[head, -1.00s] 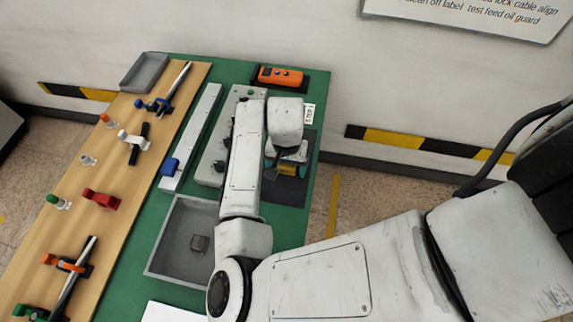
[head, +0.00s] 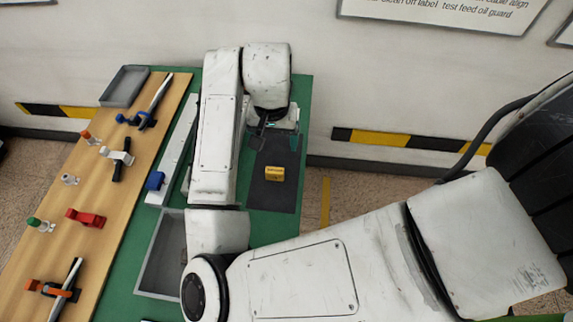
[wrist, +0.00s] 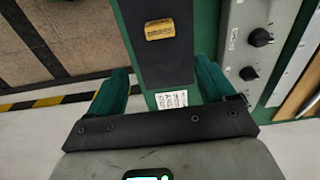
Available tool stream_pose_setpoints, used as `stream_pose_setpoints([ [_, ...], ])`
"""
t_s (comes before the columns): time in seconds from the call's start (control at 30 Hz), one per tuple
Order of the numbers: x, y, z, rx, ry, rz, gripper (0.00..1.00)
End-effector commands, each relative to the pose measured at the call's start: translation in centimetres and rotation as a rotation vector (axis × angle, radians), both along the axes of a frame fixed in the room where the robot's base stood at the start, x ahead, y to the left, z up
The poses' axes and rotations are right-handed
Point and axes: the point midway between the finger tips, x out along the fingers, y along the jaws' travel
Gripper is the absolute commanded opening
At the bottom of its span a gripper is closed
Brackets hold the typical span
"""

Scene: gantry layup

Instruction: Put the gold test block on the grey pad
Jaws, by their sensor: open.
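The gold test block (head: 274,173) lies on the dark grey pad (head: 272,196), on the right side of the green bench. The wrist view also shows the gold block (wrist: 159,29) resting on the pad (wrist: 166,60), with pad surface visible around it. My gripper (head: 276,128) is open and empty, above the bench beyond the block in the head view. In the wrist view its two green fingers (wrist: 160,88) are spread wide, with the block apart from them and farther off. My arm hides part of the bench's middle in the head view.
A grey open tray (head: 163,255) is partly behind my arm. A wooden board (head: 100,190) with clamps and knobs runs along the left. A small grey tray (head: 124,86) stands at the back left. A control box with black knobs (wrist: 260,37) is beside the pad.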

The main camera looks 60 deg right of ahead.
Motion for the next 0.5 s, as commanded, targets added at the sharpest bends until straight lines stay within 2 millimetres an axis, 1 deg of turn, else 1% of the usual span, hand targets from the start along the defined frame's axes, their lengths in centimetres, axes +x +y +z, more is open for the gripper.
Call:
stream_pose_setpoints([
  [0.03,-0.2,-1.7,0.5,-0.048,-0.01,0.008,0.83],
  [0.07,-0.1,-2.7,0.9,-0.081,-0.021,0.018,0.83],
  [0.1,-0.1,-4.1,1.5,-0.131,-0.036,0.039,0.83],
  [0.2,0.1,-7.5,3.2,-0.266,-0.067,0.119,0.83],
  [0.23,0.2,-8.3,3.6,-0.303,-0.073,0.15,0.83],
  [0.3,0.3,-9.5,4.3,-0.376,-0.082,0.229,0.83],
  [0.37,0.4,-10.1,4.4,-0.427,-0.083,0.306,0.83],
  [0.43,0.3,-10.1,4.1,-0.467,-0.079,0.402,0.83],
  [0.5,0.0,-9.6,3.2,-0.486,-0.067,0.506,0.83],
])
